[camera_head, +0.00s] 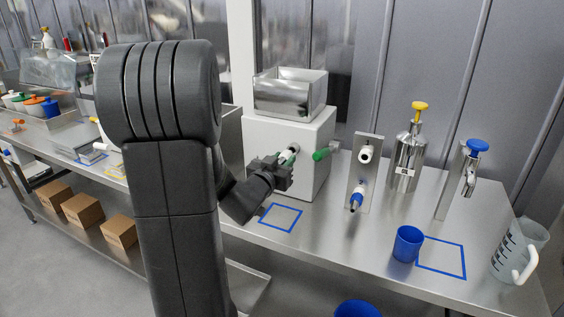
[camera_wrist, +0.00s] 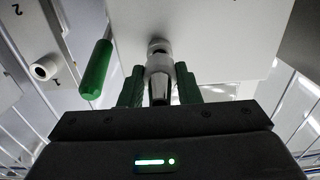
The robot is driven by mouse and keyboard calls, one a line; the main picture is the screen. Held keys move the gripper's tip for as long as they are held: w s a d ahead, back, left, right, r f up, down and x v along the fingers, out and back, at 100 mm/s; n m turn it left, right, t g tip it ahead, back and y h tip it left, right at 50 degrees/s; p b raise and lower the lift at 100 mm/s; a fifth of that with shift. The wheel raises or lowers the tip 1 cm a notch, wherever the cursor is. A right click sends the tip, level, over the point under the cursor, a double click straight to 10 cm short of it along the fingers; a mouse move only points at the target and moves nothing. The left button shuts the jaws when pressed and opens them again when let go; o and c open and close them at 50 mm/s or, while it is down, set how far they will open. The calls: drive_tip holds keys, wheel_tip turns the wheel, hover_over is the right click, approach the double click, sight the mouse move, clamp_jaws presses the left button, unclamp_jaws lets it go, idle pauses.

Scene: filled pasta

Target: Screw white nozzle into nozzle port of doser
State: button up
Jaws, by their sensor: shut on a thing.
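The doser (camera_head: 300,135) is a white box with a steel hopper on top. My gripper (camera_head: 285,160) is at its front face, with its green fingers either side of the white nozzle (camera_head: 289,151).
A steel plate (camera_head: 362,175) right of the doser bears a white fitting and a blue-tipped one. Beyond are a yellow-topped steel canister (camera_head: 408,160), a blue cup (camera_head: 407,244) and a clear jug (camera_head: 518,250). A blue-outlined square of bench (camera_head: 281,217) is clear.

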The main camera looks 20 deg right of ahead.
drive_tip(key=shift+x, duration=0.9)
idle(0.8)
drive_tip(key=o, duration=1.1)
drive_tip(key=shift+c, duration=0.2)
drive_tip(key=shift+o, duration=0.5)
drive_tip(key=shift+o, duration=0.8)
drive_tip(key=v, duration=0.7)
drive_tip(key=shift+b, duration=0.3)
drive_tip(key=v, duration=1.3)
drive_tip(key=shift+s+a+b, duration=0.25)
drive_tip(key=shift+s+b, duration=0.05)
